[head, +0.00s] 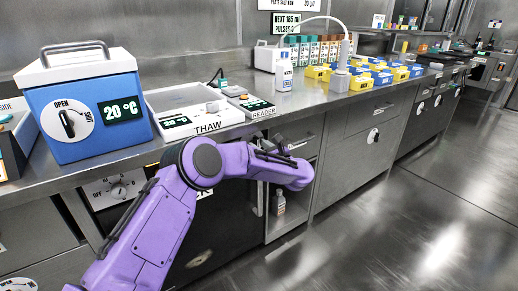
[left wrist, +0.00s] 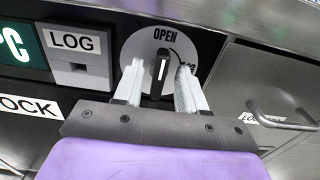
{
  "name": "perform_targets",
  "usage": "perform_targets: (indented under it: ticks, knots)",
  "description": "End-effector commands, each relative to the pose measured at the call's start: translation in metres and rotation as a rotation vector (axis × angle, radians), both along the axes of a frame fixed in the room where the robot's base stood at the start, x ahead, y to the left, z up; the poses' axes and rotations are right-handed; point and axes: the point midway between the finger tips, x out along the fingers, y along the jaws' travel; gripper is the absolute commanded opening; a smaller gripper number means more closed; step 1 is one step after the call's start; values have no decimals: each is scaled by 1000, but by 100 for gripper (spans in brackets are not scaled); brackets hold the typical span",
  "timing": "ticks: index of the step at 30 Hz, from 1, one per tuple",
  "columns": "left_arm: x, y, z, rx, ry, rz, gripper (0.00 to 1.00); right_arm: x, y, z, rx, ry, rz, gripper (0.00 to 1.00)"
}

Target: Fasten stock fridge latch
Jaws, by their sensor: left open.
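In the left wrist view a round white latch plate (left wrist: 134,46) marked OPEN carries a black knob (left wrist: 161,75). The knob stands about upright, its end toward the word OPEN. A second word at the plate's right is mostly hidden by a finger. A sign at the left (left wrist: 30,106) reads "OCK", its start cut off. My left gripper (left wrist: 160,72) is open, with one pale finger on each side of the knob. I cannot tell whether they touch it. In the head view my purple left arm covers the latch and most of the gripper. My right gripper is not in view.
A LOG panel (left wrist: 78,62) sits left of the latch; a drawer handle (left wrist: 283,116) juts out at right. In the head view the steel counter (head: 222,140) edge runs above the arm. A blue 20 °C box (head: 95,120) and thaw tray (head: 185,108) stand on it. The right floor is clear.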

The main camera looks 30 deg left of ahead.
Motion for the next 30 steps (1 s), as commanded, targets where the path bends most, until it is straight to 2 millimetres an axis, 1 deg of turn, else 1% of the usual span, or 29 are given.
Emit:
perform_targets:
  ticks: [3,8,9,11,12,13,23,30]
  knots:
    - [2,4,0,0,1,-1,40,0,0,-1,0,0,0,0]
    - [2,4,0,2,1,-2,40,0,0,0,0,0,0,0]
    - [2,4,0,2,1,-2,37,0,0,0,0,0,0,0]
    - [2,4,0,2,1,-2,18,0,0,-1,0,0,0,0]
    - [2,4,0,2,1,-2,5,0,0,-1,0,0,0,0]
    - [2,4,0,2,1,-2,0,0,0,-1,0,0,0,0]
    - [2,4,0,10,22,-2,0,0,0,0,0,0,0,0]
    - [3,4,0,55,129,-1,0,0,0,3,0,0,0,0]
